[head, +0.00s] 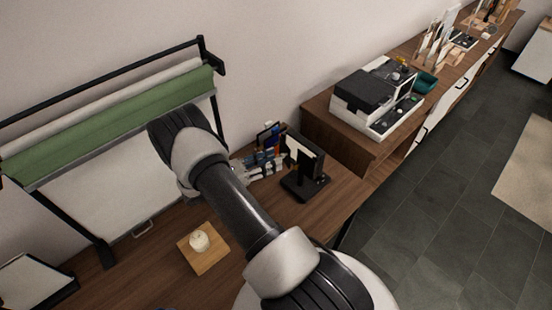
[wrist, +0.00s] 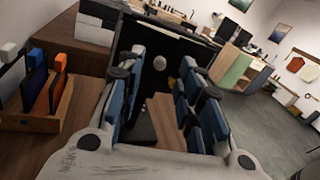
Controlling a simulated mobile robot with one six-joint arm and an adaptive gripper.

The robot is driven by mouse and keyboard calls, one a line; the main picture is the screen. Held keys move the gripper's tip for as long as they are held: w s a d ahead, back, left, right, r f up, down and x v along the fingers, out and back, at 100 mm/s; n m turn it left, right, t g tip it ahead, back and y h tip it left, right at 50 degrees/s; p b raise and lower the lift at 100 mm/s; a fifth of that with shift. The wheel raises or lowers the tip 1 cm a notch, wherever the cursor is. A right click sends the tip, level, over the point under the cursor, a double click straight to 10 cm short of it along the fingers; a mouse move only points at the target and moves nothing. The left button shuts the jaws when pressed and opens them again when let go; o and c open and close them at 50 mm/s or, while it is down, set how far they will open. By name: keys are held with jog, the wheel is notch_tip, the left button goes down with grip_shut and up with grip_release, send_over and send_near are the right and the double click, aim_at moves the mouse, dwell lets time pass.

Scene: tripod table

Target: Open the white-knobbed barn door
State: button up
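A small black tabletop lamp with dark flaps (head: 318,160) stands on the wooden table, on a black foot, right of my gripper (head: 270,165) in the head view. In the wrist view a dark upright flap (wrist: 150,90) fills the space ahead between my fingers. A small pale round knob (wrist: 160,62) shows on it. My gripper (wrist: 165,85) is open, with blue-padded fingers apart on either side of the knob. I see nothing clearly gripped. Whether a finger touches the flap cannot be told. My arm hides part of the table in the head view.
A candle (head: 199,240) stands on a wooden block left of my arm. A backdrop stand with a green roll (head: 120,120) is behind it. A wooden holder (wrist: 30,122) with blue and orange pieces is left in the wrist view. A sideboard carries a black-and-white machine (head: 376,100).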

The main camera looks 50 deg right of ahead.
aim_at(285, 152)
jog(key=shift+x, duration=1.2)
jog(key=shift+c, duration=0.5)
grip_shut()
